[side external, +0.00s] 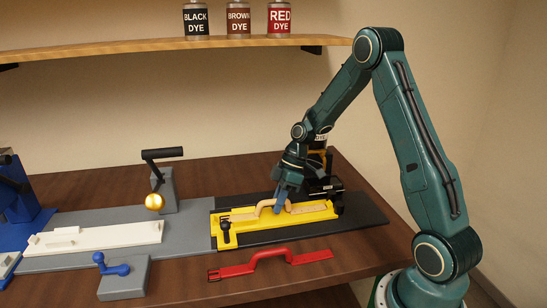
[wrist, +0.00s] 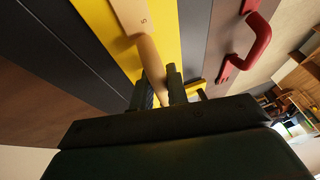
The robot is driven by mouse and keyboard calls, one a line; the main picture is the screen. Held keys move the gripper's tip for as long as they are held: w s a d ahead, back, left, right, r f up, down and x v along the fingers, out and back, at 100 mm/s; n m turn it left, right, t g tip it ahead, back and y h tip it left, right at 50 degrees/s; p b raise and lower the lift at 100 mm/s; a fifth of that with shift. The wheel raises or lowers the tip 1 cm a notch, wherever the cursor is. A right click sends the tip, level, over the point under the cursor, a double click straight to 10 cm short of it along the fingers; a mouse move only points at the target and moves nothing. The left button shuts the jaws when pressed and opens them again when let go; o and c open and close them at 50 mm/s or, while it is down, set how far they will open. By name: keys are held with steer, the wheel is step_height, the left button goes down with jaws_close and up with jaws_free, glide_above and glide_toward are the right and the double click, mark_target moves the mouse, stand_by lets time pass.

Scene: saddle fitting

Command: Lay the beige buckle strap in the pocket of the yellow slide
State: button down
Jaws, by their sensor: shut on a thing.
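The beige buckle strap (side external: 265,206) has a raised loop in its middle and flat ends. It is lined up along the yellow slide (side external: 272,233), within its outline. I cannot tell whether it rests fully in the pocket or sits slightly above it. My gripper (side external: 281,204) is shut on the strap's raised loop. In the wrist view the strap (wrist: 130,14) runs from a flat end over the yellow slide (wrist: 166,38) down between my fingers (wrist: 161,88). The pocket's floor and the strap's far end are hidden there.
A red strap (side external: 270,264) lies on the brown table in front of the slide. A white slide (side external: 95,238), a blue clamp (side external: 112,267) and a black-handled lever (side external: 165,175) are to the left.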

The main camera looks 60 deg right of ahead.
steer(key=c, duration=1.4)
jaws_free()
steer(key=shift+r, duration=0.1)
steer(key=v, duration=1.2)
